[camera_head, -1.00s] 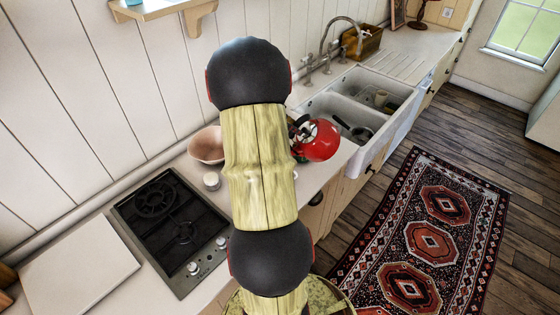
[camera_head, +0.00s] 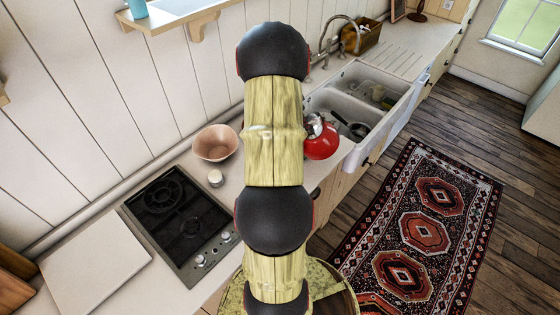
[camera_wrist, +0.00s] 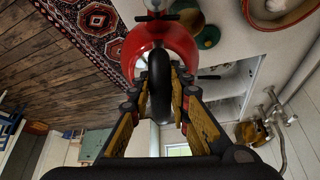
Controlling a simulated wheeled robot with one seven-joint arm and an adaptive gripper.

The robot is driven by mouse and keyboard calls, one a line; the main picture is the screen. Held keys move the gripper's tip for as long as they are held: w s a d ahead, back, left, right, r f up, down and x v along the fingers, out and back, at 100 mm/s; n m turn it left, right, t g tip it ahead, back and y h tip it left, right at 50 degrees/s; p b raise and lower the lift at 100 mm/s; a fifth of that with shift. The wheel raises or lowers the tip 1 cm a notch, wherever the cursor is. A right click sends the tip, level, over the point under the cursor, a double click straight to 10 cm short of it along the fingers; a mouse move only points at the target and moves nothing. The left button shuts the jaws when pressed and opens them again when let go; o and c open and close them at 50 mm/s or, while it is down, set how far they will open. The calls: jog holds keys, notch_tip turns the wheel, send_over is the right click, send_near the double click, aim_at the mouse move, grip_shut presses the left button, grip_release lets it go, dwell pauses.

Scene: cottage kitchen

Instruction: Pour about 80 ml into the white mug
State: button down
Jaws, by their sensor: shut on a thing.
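A red kettle (camera_head: 321,142) shows beside my arm in the head view, near the sink's near end; my arm hides its left part. In the wrist view the kettle (camera_wrist: 160,42) lies just beyond my gripper (camera_wrist: 162,78), whose fingers are shut on its black handle (camera_wrist: 160,88). I cannot tell whether the kettle is tilted or clear of the counter. A small white round thing (camera_head: 215,177) stands on the counter between the bowl and the hob; it may be the white mug, but it is too small to tell. No liquid shows.
A pinkish bowl (camera_head: 216,143) stands near the wall, left of my arm. The black hob (camera_head: 178,218) and a pale board (camera_head: 96,266) lie farther left. The double sink (camera_head: 345,90) is right of the kettle. A teal-and-brown round thing (camera_wrist: 207,37) is close to the kettle.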

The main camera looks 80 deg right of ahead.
aim_at(310, 115)
jog(key=shift+d+r, duration=0.1)
jog(key=shift+r, duration=0.1)
jog(key=shift+s+d+r+p, duration=0.25)
jog(key=shift+s+d+p, duration=0.15)
jog(key=shift+p, duration=0.9)
jog(key=d+p, duration=0.1)
jog(key=p, duration=0.1)
jog(key=shift+s+r+t+y+p, duration=0.3)
jog(key=shift+r+y+p, duration=0.05)
jog(key=shift+r+y, duration=0.05)
jog(key=shift+s+d+r+p, duration=0.1)
jog(key=shift+s+d+p, duration=0.15)
jog(key=shift+p, duration=0.65)
jog(key=s+d+y+p, duration=0.1)
jog(key=p, duration=0.1)
jog(key=s+d+t+p, duration=0.1)
jog(key=p, duration=0.2)
jog(key=shift+d+f+t+y, duration=0.2)
jog(key=shift+d+t+y, duration=0.1)
jog(key=shift+d+y, duration=0.1)
jog(key=shift+s+d+f+t+y+p, duration=0.3)
jog(key=shift+s+d+f+t+y, duration=0.05)
jog(key=shift+s+d, duration=0.2)
jog(key=shift+s+d+f+t+y+p, duration=0.3)
jog(key=shift+s+d+t+y, duration=0.1)
jog(key=shift+d, duration=0.15)
